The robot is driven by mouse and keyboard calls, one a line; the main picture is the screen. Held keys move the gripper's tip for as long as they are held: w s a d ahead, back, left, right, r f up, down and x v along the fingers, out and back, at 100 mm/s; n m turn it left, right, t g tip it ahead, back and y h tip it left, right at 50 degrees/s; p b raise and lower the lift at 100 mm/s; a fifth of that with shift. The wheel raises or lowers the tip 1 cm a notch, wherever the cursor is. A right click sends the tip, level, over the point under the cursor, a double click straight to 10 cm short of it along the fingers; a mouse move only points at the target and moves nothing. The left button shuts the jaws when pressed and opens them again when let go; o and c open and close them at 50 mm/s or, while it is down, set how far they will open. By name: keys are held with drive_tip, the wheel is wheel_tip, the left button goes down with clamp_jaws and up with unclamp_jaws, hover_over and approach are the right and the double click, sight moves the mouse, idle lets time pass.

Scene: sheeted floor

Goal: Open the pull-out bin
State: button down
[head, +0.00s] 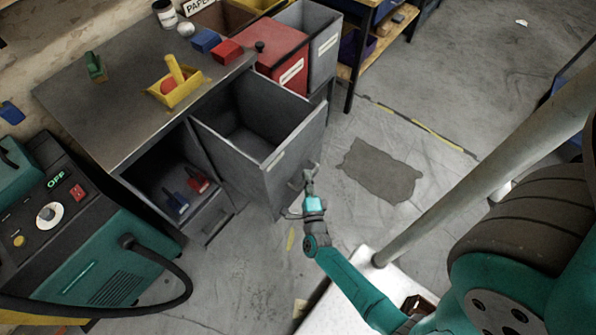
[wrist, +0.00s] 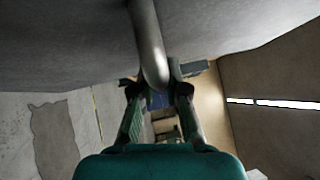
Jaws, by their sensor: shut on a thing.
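The grey pull-out bin (head: 297,137) stands well out from the front of the workbench cabinet (head: 120,110). Its top is open and the inside I can see looks empty. My gripper (head: 307,180) is at the outer face of the bin's front panel, in the head view. In the wrist view, the bin's metal bar handle (wrist: 147,42) runs down between the fingers of my gripper (wrist: 157,88), which are shut on it. The panel fills the top of that view. The exact finger contact is partly hidden.
A teal machine (head: 100,250) with a black hose stands at left. Blue and red scoops (head: 176,201) lie in the open shelf beside the bin. A red bin (head: 285,60) stands behind it. Open floor with a dark patch (head: 380,170) lies to the right.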

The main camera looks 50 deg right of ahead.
drive_tip(key=shift+s+d, duration=0.1)
drive_tip(key=shift+s, duration=2.4)
drive_tip(key=c, duration=1.2)
unclamp_jaws()
drive_tip(key=shift+v, duration=5.95)
